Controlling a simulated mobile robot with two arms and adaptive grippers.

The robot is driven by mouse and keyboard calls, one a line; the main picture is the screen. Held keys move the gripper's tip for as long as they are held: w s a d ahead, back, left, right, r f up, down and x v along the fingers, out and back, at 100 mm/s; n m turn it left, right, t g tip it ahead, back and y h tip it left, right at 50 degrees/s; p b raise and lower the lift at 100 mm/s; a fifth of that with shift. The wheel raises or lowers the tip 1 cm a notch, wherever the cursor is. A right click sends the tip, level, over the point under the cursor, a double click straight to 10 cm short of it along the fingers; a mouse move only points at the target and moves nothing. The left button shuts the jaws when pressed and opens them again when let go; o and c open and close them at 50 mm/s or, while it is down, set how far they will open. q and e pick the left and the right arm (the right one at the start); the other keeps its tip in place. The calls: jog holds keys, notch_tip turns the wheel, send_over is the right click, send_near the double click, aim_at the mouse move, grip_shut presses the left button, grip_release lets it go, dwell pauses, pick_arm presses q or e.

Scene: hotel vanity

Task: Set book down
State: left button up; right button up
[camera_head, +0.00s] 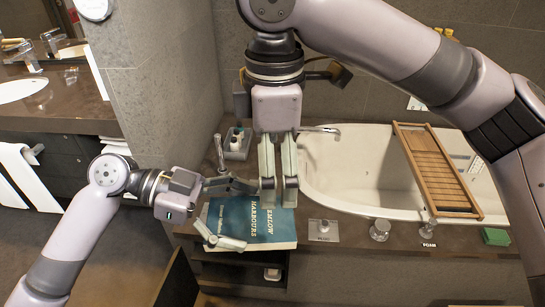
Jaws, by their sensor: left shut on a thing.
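The teal book (262,224), with "Emlow Harbours" on its cover, is cover up at the counter's front, left of the tub. Whether it touches the counter is unclear. My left gripper (222,212) reaches in from the left and is shut on the book, one finger by its upper left corner and one across its lower left part. My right gripper (278,190) hangs from above, its two fingers pointing down at the book's far edge with a narrow gap between them. These fingers hide part of the book's far side, and their grip state is unclear.
A white tub (345,170) carries a wooden slatted caddy (435,165). A small bottle tray (237,145) stands behind. Right along the counter are a small card (324,231), a glass jar (380,230) and a green block (495,236). A shelf is below the counter.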

aim_at(273, 215)
pick_arm(q)
jog(key=shift+c, duration=0.2)
pick_arm(e)
jog(key=f, duration=1.1)
jog(key=shift+w+f, duration=0.1)
jog(key=shift+w, duration=0.1)
jog(key=shift+c, duration=0.2)
jog(key=c, duration=1.1)
pick_arm(q)
jog(key=o, duration=1.2)
jog(key=shift+s, duration=0.1)
pick_arm(e)
jog(key=shift+w, duration=0.1)
jog(key=shift+c, duration=0.2)
pick_arm(q)
jog(key=shift+o, duration=1)
